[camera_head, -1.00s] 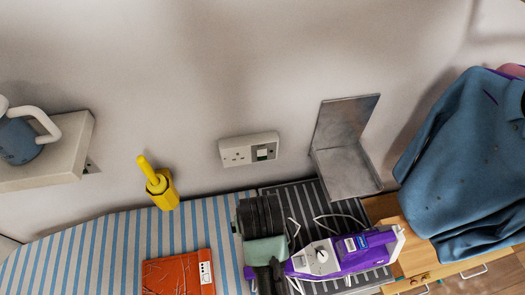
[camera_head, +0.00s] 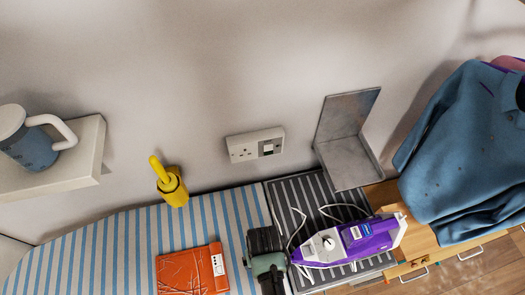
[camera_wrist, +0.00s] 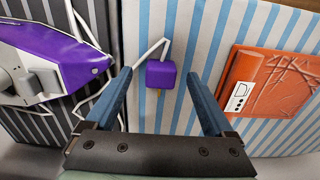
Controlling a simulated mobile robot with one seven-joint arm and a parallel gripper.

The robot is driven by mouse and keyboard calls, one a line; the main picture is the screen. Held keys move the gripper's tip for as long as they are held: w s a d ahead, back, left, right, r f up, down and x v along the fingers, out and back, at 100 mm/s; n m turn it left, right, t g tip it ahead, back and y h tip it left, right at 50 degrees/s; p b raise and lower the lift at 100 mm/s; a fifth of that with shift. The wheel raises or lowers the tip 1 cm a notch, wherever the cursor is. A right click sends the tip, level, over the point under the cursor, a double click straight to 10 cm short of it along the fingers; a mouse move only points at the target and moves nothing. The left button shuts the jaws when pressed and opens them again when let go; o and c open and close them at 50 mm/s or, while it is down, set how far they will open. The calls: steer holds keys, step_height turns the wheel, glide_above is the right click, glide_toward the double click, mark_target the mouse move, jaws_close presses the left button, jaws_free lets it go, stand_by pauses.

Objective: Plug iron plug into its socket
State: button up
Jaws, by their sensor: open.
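The iron plug (camera_wrist: 161,75) is a purple block on a white cord, on the striped cover in the wrist view. My gripper (camera_wrist: 160,82) is open, with a blue finger on each side of the plug; whether they touch it is unclear. In the head view my gripper (camera_head: 270,275) points down at the bottom edge and hides the plug. The wall socket (camera_head: 255,145) is a white double plate above the board. The purple and white iron (camera_head: 350,242) lies on the dark striped mat, and shows at left in the wrist view (camera_wrist: 50,70).
An orange packet (camera_head: 190,272) lies on the blue-striped surface (camera_head: 130,240). A yellow holder with a handle (camera_head: 172,187) stands near the wall. A grey metal bracket (camera_head: 345,145) is right of the socket. A blue garment (camera_head: 465,150) hangs at right. A mug (camera_head: 35,140) sits on a shelf.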

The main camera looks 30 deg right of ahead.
steer(key=shift+a+f, duration=0.1)
steer(key=shift+f, duration=1.45)
jaws_close()
steer(key=shift+r, duration=0.1)
